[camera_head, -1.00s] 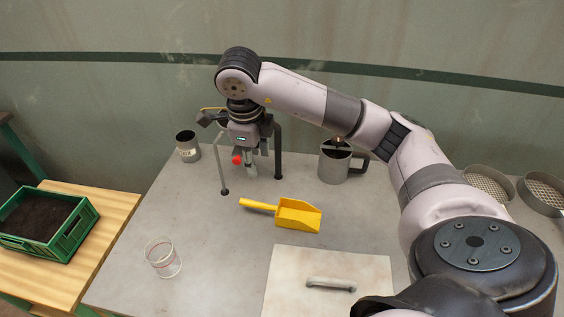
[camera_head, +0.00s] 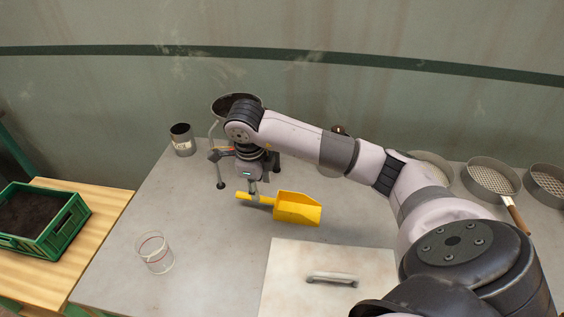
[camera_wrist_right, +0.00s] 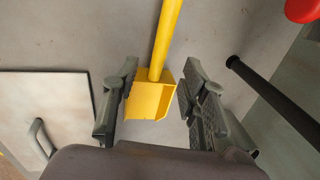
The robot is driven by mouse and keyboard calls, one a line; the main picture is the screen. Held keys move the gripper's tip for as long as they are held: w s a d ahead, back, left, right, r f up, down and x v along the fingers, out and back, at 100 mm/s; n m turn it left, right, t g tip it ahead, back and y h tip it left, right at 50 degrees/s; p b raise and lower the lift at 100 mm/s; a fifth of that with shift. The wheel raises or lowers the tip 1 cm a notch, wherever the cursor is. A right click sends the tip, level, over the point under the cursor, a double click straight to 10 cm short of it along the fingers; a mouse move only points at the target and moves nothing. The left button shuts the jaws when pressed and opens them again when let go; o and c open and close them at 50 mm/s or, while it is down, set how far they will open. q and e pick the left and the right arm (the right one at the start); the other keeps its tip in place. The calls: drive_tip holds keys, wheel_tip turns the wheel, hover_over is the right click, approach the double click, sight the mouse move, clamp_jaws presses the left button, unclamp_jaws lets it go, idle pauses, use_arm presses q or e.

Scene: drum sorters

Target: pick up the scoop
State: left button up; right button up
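The yellow scoop (camera_head: 298,208) lies on the grey table, its handle pointing left and its pan to the right. My right gripper (camera_head: 253,192) points down over the scoop's handle in the head view. In the right wrist view, the open fingers (camera_wrist_right: 153,98) are spread on either side of the scoop (camera_wrist_right: 150,97), with the handle running up the picture between them. The fingers appear apart from the scoop. My left gripper is not in view.
A white board with a handle (camera_head: 325,262) lies in front of the scoop. A clear beaker (camera_head: 155,254) stands at the front left. A metal cup (camera_head: 182,140) and a legged funnel stand (camera_head: 220,184) are behind. Sieves (camera_head: 490,178) lie at right; a green soil crate (camera_head: 45,240) is far left.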

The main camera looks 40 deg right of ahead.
sight(276, 204)
drive_tip(key=f, duration=0.2)
drive_tip(key=w+f+p, duration=0.1)
drive_tip(key=f, duration=0.4)
drive_tip(key=shift+w+d+f, duration=0.1)
drive_tip(key=shift+w+d, duration=0.15)
drive_tip(key=shift+w, duration=0.05)
clamp_jaws()
idle(0.4)
